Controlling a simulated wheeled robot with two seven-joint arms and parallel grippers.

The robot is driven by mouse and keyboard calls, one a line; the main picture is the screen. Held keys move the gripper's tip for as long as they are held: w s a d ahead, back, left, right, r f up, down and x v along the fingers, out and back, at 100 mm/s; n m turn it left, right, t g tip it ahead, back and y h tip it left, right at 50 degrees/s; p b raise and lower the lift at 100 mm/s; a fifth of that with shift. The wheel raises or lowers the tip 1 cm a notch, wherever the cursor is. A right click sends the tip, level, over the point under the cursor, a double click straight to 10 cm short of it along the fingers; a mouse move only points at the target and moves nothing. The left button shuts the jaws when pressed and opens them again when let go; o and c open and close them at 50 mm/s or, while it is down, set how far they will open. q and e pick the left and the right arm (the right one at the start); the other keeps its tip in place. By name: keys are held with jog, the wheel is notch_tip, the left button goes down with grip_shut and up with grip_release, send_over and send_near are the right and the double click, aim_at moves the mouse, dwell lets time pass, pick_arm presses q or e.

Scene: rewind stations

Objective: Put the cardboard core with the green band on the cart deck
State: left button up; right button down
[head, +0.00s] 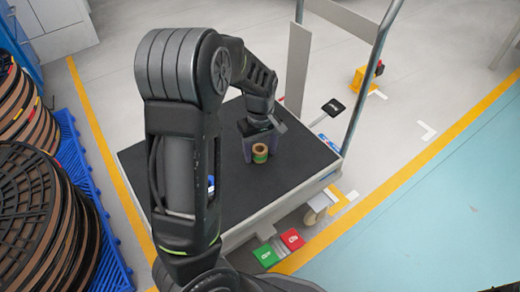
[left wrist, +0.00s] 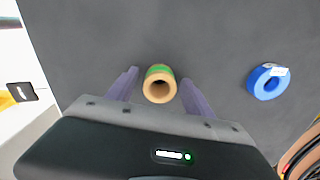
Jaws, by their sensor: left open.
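The cardboard core with the green band (head: 260,153) stands upright on the black cart deck (head: 280,190). It also shows in the left wrist view (left wrist: 160,85), with its tan open end facing the camera and the green band on its far side. My left gripper (head: 262,142) is open just above the deck. In the left wrist view its two purple-grey fingers (left wrist: 158,90) stand on either side of the core, with a gap on each side. My right gripper is not in view.
A blue roll (left wrist: 268,82) lies on the deck, mostly hidden behind my arm in the head view. Large reels (head: 40,215) stand on a blue pallet (head: 85,180) at the left. The cart's metal handle (head: 368,75) rises at the back right. The deck's front right is bare.

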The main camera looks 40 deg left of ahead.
pick_arm(q)
notch_tip(320, 180, up, 12)
jog(key=p, duration=0.5)
jog(key=shift+r+p, duration=0.2)
jog(key=shift+p, duration=0.2)
